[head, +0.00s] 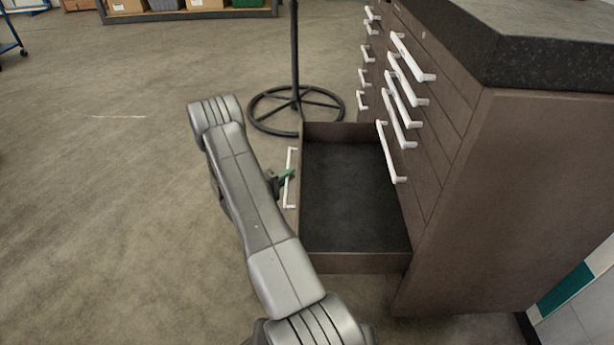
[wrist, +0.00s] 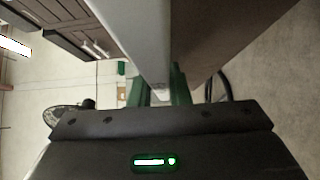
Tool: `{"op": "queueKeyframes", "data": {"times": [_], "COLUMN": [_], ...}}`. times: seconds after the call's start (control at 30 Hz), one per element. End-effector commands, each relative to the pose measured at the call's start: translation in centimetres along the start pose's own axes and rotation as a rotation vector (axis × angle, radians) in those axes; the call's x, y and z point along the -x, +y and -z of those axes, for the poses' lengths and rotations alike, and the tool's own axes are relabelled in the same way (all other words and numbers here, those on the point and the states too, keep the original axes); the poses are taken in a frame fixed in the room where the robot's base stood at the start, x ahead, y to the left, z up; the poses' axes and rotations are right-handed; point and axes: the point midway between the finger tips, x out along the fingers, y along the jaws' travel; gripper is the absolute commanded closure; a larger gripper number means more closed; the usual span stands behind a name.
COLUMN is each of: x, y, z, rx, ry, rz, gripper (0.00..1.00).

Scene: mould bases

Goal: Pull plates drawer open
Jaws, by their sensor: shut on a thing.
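The open drawer (head: 355,195) sticks out from the brown cabinet (head: 440,150). Its dark inside is bare. Its white bar handle (head: 290,178) is on the drawer's left-hand front. My gripper (head: 284,176) has green fingers and is shut on this handle. In the wrist view the pale handle (wrist: 145,45) runs down between the green fingers of my gripper (wrist: 160,90). My arm hides part of the drawer front in the head view. I cannot read any label on the drawer.
Several shut drawers with white handles (head: 392,150) line the cabinet above the open drawer. A black stand with a round foot ring (head: 296,107) is on the floor just behind the drawer. The floor to the left is clear. A shelf with bins (head: 190,14) is far back.

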Motion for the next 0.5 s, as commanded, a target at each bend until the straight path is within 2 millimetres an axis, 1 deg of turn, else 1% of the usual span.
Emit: {"op": "queueKeyframes", "data": {"times": [0.1,0.2,0.5], "x": [0.9,1.3,1.4], "y": [-0.1,0.0,0.0], "z": [1.0,1.4,1.5], "rx": [-0.001,0.0,0.0], "ry": [0.002,0.001,0.001], "rz": [0.001,0.001,0.001], "gripper": [1.0,1.0,1.0]}}
